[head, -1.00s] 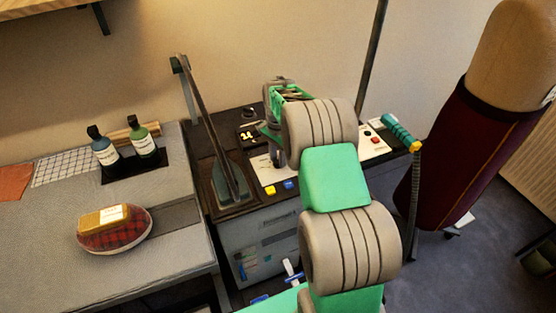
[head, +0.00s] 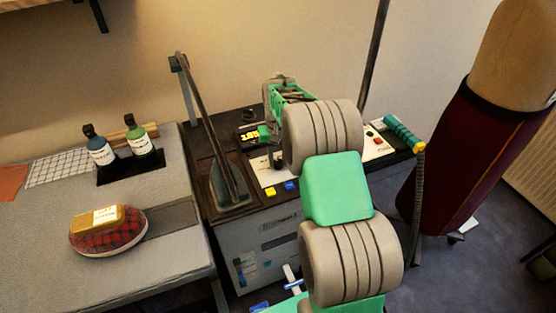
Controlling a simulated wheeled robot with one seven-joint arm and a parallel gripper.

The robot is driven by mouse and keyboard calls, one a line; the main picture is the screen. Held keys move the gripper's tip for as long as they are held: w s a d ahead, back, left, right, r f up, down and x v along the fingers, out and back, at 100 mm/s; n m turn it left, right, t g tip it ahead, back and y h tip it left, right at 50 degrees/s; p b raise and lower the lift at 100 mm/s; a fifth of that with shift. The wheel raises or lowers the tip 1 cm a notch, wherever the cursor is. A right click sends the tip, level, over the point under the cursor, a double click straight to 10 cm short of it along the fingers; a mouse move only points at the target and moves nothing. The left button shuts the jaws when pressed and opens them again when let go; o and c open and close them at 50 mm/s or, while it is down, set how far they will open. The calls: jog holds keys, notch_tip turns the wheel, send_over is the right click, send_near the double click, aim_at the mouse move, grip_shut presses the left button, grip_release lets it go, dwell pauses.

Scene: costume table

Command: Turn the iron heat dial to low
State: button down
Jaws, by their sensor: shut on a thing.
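The iron station's control panel (head: 268,174) is a pale plate on the dark-topped cabinet, with a yellow and a blue button on its front edge. A small display (head: 249,136) with yellow digits sits behind it. The dark heat dial (head: 278,162) shows only in part under my arm. My gripper (head: 270,142) is at the panel, over the dial. Its jaws are shut on the dial, though my wrist and arm hide most of the contact. The dial's pointer and markings cannot be read.
An iron (head: 236,192) stands on a dark rest left of the panel. A grey ironing table (head: 50,236) holds two bottles (head: 139,141) and a plaid cushion (head: 112,238). A dress form (head: 470,150) stands right.

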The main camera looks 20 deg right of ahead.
aim_at(278, 161)
jog(key=n, duration=0.4)
jog(key=shift+f+n+b, duration=0.1)
jog(key=shift+n+b, duration=0.2)
jog(key=shift+s+n, duration=0.1)
jog(key=shift+n, duration=2.5)
jog(key=c, duration=1.1)
grip_release()
notch_tip(278, 161, up, 8)
jog(key=shift+f+b, duration=0.1)
jog(key=shift+b, duration=0.6)
